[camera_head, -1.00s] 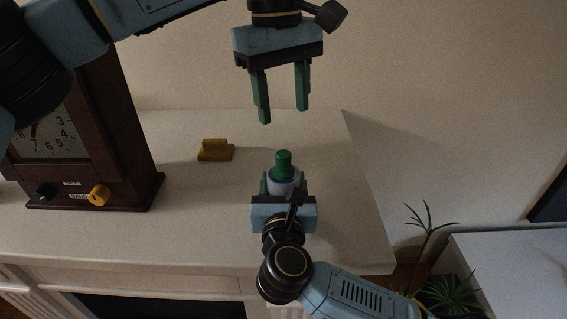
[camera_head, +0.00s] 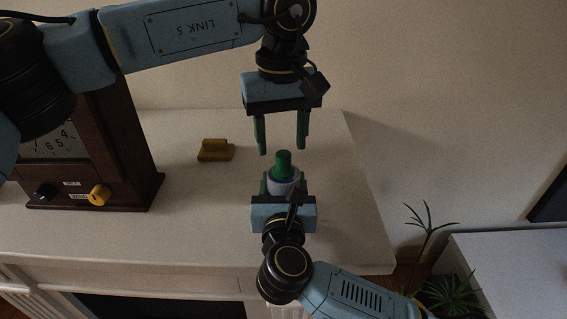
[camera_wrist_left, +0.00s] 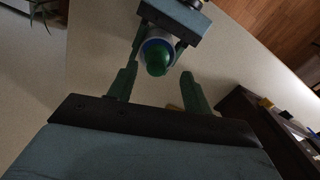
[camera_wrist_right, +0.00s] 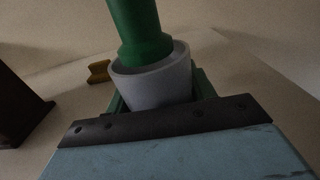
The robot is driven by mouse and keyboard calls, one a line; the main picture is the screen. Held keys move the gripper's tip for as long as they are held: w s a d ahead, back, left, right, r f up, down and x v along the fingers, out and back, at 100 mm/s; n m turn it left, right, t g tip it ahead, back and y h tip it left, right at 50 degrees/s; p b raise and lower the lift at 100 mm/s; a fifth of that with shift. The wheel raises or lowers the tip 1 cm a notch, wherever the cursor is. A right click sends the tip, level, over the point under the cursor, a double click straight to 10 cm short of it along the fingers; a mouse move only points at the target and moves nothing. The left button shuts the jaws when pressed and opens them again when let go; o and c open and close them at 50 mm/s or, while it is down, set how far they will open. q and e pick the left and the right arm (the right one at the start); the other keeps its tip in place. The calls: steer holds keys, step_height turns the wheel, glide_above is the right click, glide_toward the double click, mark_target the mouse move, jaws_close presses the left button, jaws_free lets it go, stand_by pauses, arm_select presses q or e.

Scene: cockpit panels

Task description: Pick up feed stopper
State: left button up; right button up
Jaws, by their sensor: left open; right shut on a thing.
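The feed stopper looks like the green stepped plug (camera_head: 283,163) standing in the top of a pale grey-white cup (camera_head: 283,187). My right gripper (camera_head: 282,187) is shut on the cup and holds it upright; the right wrist view shows the plug (camera_wrist_right: 138,30) rising from the cup (camera_wrist_right: 152,85). My left gripper (camera_head: 283,150) is open and empty, pointing down just above the plug. In the left wrist view the plug (camera_wrist_left: 157,61) lies beyond and between the open fingertips, apart from them.
A yellow block-like piece (camera_head: 215,150) lies on the pale mantel top (camera_head: 190,235). A dark wooden clock (camera_head: 120,140) with a yellow knob (camera_head: 99,195) stands at the left. A plant (camera_head: 428,225) is beyond the right edge. The surface between clock and cup is mostly clear.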

mark_target(284, 153)
arm_select(q)
steer(key=f, duration=0.4)
steer(key=shift+w+d+f, duration=0.1)
steer(key=shift+w+f, duration=0.05)
steer(key=shift+w, duration=0.1)
steer(key=c, duration=1)
steer(key=shift+r, duration=5.05)
steer(key=shift+c, duration=0.2)
